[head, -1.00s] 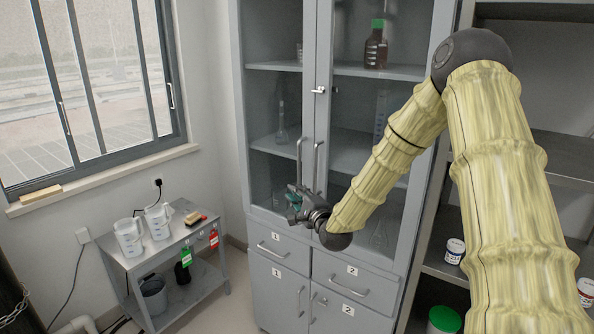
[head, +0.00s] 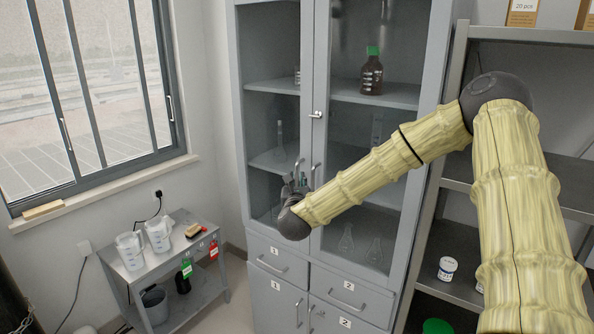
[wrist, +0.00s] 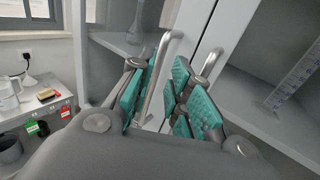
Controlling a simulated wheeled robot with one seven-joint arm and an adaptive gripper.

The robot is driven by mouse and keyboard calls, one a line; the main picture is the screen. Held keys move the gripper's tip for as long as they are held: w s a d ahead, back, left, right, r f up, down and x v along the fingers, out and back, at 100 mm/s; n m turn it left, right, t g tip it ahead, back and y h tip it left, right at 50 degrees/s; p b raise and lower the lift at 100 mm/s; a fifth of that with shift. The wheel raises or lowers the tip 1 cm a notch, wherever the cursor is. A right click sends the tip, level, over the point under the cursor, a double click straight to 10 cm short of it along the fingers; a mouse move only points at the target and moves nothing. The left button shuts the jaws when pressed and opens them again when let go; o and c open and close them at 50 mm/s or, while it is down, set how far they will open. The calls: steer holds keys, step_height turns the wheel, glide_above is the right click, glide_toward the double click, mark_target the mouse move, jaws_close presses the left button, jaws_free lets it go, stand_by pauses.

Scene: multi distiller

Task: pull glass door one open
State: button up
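Glass door one is the left glass door (head: 273,130) of the grey cabinet, and it looks shut. Its upright metal bar handle (wrist: 163,75) stands near the door's inner edge. My gripper (wrist: 160,97) is at this handle, with teal-padded fingers on either side of the bar. The fingers look apart, with a gap beside the bar; the lower part of the bar is hidden by the gripper. In the head view my gripper (head: 294,184) is partly hidden behind its own wrist. The right door's handle (wrist: 212,63) is just outside the right finger.
The right glass door (head: 372,130) is beside door one, with a small latch (head: 316,114) above the handles. Numbered drawers (head: 270,261) are below. A metal side table (head: 210,242) with jugs stands left, with some floor between. Open shelving (head: 450,205) stands right.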

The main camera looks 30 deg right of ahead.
mark_target(297, 174)
steer(key=p+x, duration=0.2)
steer(key=x, duration=0.4)
steer(key=shift+w+d, duration=0.2)
steer(key=shift+w, duration=0.1)
jaws_close()
